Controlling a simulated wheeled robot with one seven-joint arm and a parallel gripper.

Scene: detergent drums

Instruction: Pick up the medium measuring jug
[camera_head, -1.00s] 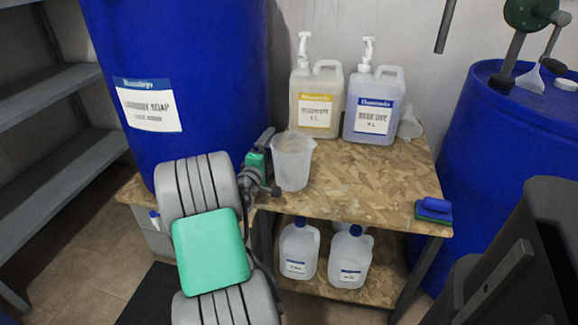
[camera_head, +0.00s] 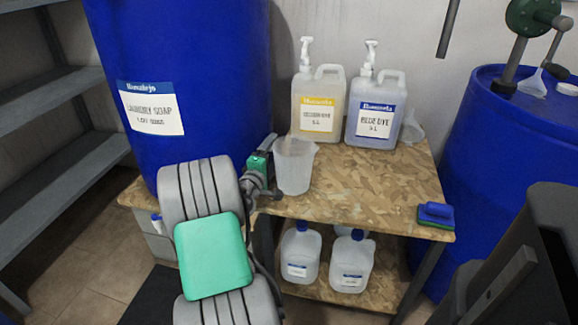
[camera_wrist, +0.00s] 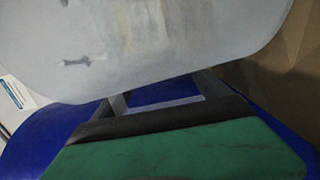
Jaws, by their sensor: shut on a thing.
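The measuring jug (camera_head: 294,166) is a translucent whitish jug with a pouring lip at its upper right. It is upright at the left front part of the wooden table (camera_head: 375,185). My gripper (camera_head: 272,160) is at the jug's left side, shut on it; the fingers are mostly hidden by the jug and my arm. In the wrist view the jug's pale wall (camera_wrist: 150,45) fills the upper part, close to the gripper. I cannot tell whether the jug's base touches the table.
Two pump jugs, one yellow-labelled (camera_head: 318,105) and one blue-labelled (camera_head: 375,110), stand behind. A blue and green sponge (camera_head: 435,214) lies at the right edge. Blue drums (camera_head: 190,60) flank the table. White bottles (camera_head: 300,252) stand on the lower shelf.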

